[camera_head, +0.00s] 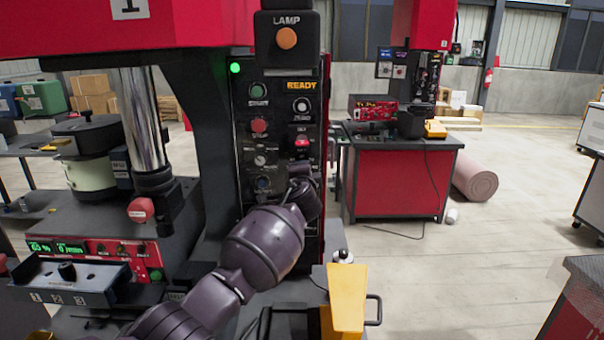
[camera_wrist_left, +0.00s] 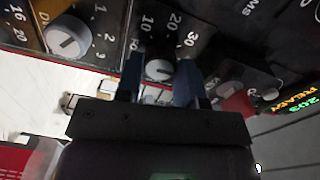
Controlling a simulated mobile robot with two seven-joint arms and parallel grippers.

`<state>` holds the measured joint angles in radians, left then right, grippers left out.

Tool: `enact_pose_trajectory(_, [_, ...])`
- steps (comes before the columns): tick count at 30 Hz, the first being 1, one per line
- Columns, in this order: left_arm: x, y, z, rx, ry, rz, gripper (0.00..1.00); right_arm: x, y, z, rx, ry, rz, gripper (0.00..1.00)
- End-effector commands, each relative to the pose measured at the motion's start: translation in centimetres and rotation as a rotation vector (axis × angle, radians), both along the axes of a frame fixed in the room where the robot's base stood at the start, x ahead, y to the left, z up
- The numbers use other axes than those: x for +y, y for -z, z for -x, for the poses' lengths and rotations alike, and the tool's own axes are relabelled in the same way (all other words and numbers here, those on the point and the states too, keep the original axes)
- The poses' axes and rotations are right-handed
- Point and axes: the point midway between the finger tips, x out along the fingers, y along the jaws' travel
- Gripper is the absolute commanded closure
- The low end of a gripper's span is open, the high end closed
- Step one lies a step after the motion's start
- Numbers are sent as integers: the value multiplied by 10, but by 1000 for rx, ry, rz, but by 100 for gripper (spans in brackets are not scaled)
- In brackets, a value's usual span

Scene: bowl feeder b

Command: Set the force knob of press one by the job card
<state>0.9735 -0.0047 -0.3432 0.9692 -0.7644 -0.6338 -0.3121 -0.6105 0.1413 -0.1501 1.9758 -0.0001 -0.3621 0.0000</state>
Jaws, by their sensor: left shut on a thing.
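Press one (camera_head: 130,8), a red machine marked 1, has a black control panel (camera_head: 240,130) with knobs, buttons and a yellow READY display. My left gripper (camera_head: 303,182) is at the lower right of this panel and covers what it holds there. In the left wrist view its two fingers (camera_wrist_left: 159,78) are on either side of a grey round knob (camera_wrist_left: 158,69) with a white pointer line and a 10, 20, 30 scale, shut on it. The knob's name is not readable. Another knob (camera_wrist_left: 66,37) with a 1, 2, 3 scale is beside it. I cannot make out a job card.
A yellow block (camera_head: 346,295) and a handle (camera_head: 374,310) are right of the press front. A numbered rack (camera_head: 70,290) and a red display box (camera_head: 85,246) are at lower left. A red bench (camera_head: 395,185) stands behind; open floor (camera_head: 510,215) lies right.

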Motion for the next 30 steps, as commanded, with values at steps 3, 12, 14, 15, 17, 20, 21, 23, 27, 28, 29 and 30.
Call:
enact_pose_trajectory(3, [1, 0, 0, -1, -1, 0, 89, 0, -1, -1, -2, 0, 0, 39])
enact_pose_trajectory(12, [0, 0, 0, 0, 0, 1, 39, 0, -1, -2, -4, -2, 0, 39])
enact_pose_trajectory(14, [0, 0, 0, 0, 0, 1, 39, 0, -1, -2, -4, -2, 0, 39])
enact_pose_trajectory(15, [0, 0, 0, 0, 0, 1, 39, 0, -1, -2, -4, -2, 0, 39])
enact_pose_trajectory(17, [0, 0, 0, 0, 0, 1, 39, 0, -1, -2, -4, -2, 0, 39])
enact_pose_trajectory(20, [0, 0, 3, 0, 0, 1, 39, 0, -2, -2, -4, -2, 0, 39])
enact_pose_trajectory(21, [0, 0, 5, -1, 0, 1, 39, 0, -2, -2, -4, -2, 0, 39])
enact_pose_trajectory(23, [0, 0, 9, -1, 0, 2, 39, 0, -2, -2, -4, -2, 0, 39])
enact_pose_trajectory(27, [0, 0, 23, -1, 1, 3, 39, 0, -3, -2, -4, -2, 0, 39])
enact_pose_trajectory(28, [0, 0, 26, 0, 0, 2, 39, 0, -4, -2, -4, -2, 0, 39])
enact_pose_trajectory(29, [0, -1, 30, 0, 1, 3, 39, 0, -4, -2, -4, -2, 0, 39])
enact_pose_trajectory(30, [0, -1, 34, -1, 1, 3, 39, 0, -3, -2, -4, -2, 0, 39])
